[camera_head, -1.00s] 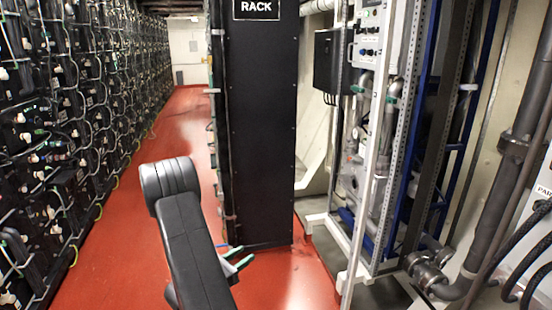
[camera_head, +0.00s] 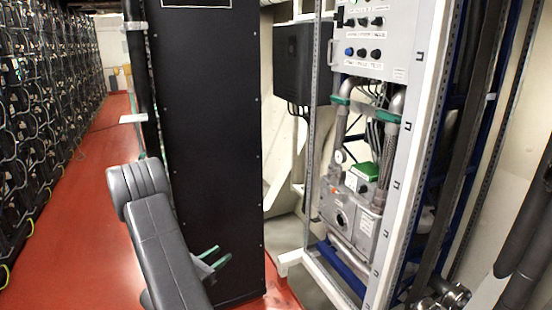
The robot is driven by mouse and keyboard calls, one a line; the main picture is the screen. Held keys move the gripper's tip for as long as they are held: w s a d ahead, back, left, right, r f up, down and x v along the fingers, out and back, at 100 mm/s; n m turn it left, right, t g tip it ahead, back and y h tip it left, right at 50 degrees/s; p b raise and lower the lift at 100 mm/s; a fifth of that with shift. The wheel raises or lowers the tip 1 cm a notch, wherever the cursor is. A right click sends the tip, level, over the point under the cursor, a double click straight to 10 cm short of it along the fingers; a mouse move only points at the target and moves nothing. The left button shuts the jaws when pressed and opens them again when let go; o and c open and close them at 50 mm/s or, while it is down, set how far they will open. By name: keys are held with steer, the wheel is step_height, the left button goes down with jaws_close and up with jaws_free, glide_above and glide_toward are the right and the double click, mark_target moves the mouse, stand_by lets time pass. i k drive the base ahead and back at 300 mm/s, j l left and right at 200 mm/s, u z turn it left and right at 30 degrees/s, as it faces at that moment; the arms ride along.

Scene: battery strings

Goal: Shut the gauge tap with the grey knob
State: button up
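A small round white gauge (camera_head: 339,157) shows in the head view, on the pipework inside the open white-framed cabinet at the right. Small fittings sit just below it, above a grey metal block (camera_head: 350,212). They are too small to tell a grey tap knob or whether a tap is open. My gripper (camera_head: 216,258) is low in front of the black rack, left of the cabinet and well apart from the gauge. Its two green-edged fingers are spread, with nothing seen between them. My dark arm hides part of the gripper's left side.
A black rack panel (camera_head: 205,120) stands left of the cabinet. The white cabinet frame (camera_head: 415,130) borders the pipework on the right. A control panel (camera_head: 372,45) with several knobs is above. Clear red floor (camera_head: 85,220) lies left, beside battery shelves (camera_head: 45,100).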

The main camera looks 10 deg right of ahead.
mark_target(330, 167)
steer(key=i+z, duration=0.3)
steer(key=i, duration=0.2)
steer(key=i+j+z, duration=0.1)
steer(key=i+z, duration=0.25)
steer(key=i+j+z, duration=0.3)
steer(key=i, duration=0.25)
steer(key=i+j+z, duration=0.3)
steer(key=i+z, duration=0.1)
steer(key=i, duration=0.3)
